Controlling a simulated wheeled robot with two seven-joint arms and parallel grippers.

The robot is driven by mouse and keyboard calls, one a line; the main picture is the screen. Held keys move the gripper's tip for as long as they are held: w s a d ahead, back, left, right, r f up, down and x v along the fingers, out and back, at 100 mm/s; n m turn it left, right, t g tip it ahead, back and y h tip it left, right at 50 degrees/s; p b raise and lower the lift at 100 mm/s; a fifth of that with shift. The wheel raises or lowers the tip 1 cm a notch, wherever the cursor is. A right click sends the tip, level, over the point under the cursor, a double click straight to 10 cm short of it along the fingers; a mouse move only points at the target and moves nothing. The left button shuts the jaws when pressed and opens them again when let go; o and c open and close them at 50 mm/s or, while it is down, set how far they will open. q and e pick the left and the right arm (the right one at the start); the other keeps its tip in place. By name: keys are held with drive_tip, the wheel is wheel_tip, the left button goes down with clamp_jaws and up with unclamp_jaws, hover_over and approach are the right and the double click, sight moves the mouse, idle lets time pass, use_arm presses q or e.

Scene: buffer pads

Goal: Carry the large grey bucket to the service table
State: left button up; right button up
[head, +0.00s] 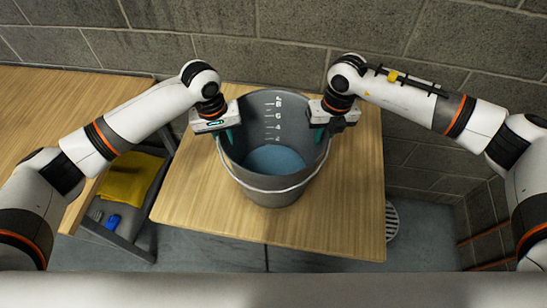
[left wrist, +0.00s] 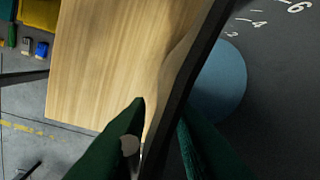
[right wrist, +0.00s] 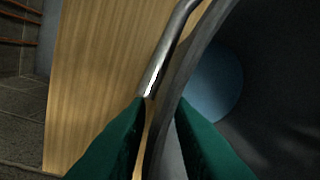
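The large grey bucket (head: 270,192) is upright over a light wooden table top (head: 345,215), with white scale marks and a blue area inside at the bottom. A metal handle hangs down its front. My left gripper (head: 230,137) is at its left rim and my right gripper (head: 320,131) at its right rim. In the left wrist view, green fingers (left wrist: 162,112) straddle the bucket wall closely. The right wrist view shows green fingers (right wrist: 162,100) either side of the wall, near the handle (right wrist: 160,65). Both look shut on the rim. Fingertip contact is partly hidden.
Another wooden table (head: 50,105) stands at the left, with a yellow item (head: 130,178) and a small blue item (head: 112,221) on a lower shelf. A block wall (head: 230,45) closes off the back. A round floor drain (head: 391,220) lies at the right. Grey floor is open in front.

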use_arm(q)
clamp_jaws()
use_arm(e)
clamp_jaws()
use_arm(q)
drive_tip(key=shift+w+r, duration=0.1)
use_arm(e)
drive_tip(key=shift+w+r, duration=0.1)
idle(0.8)
